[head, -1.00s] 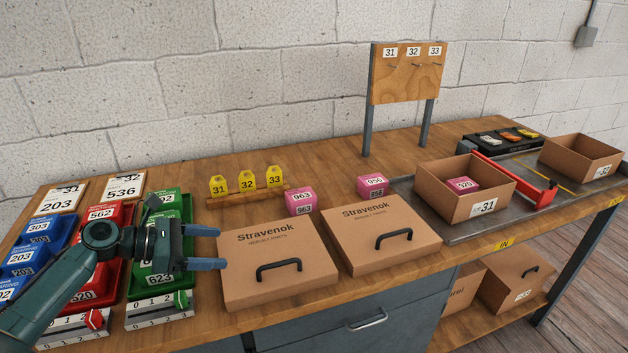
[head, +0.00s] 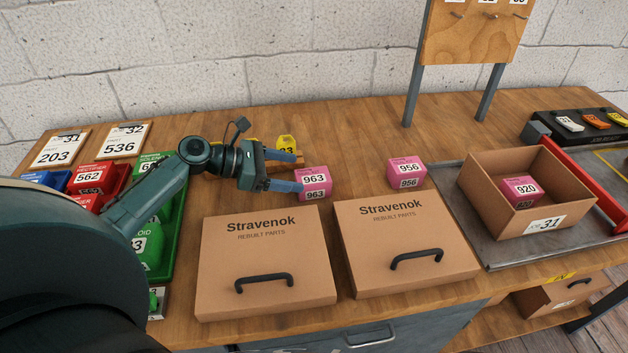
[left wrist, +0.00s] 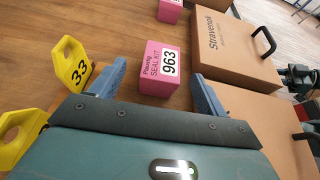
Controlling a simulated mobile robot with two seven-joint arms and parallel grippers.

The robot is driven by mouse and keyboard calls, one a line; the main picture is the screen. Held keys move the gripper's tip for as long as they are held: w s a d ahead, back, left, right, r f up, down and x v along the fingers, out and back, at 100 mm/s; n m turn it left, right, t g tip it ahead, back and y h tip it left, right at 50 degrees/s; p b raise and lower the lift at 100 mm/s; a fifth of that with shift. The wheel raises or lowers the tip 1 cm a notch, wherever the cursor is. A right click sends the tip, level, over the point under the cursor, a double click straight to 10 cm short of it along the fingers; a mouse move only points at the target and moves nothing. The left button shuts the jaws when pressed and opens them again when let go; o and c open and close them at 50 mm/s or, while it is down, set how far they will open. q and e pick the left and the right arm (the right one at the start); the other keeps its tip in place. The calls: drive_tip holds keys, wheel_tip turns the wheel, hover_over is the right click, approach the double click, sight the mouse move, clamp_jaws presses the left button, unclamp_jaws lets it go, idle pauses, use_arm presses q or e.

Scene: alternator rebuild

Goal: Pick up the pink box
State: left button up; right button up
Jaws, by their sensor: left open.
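A pink box labelled 963 (head: 314,183) sits on the bench behind the left Stravenok carton. My left gripper (head: 298,172) is open just left of it, its fingers pointing right towards it. In the left wrist view the 963 box (left wrist: 160,70) stands ahead, between the lines of the two open fingertips (left wrist: 158,80), and is not gripped. A second pink box, 956 (head: 405,172), stands further right on the bench. A third, 920 (head: 521,190), lies inside the open carton marked 31 (head: 482,195).
Two closed Stravenok cartons with black handles, left (head: 220,270) and right (head: 450,245), fill the front of the bench. Yellow numbered tags, including 33 (left wrist: 72,65), stand close beside my left gripper. Bare wood lies between boxes 963 and 956.

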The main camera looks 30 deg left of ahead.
sight(308, 176)
use_arm(q)
drive_tip(key=x, duration=0.7)
drive_tip(key=shift+d+f, duration=0.1)
drive_tip(key=shift+f, duration=0.1)
drive_tip(key=shift+s, duration=0.1)
drive_tip(key=shift+c, duration=0.3)
drive_tip(key=c, duration=1)
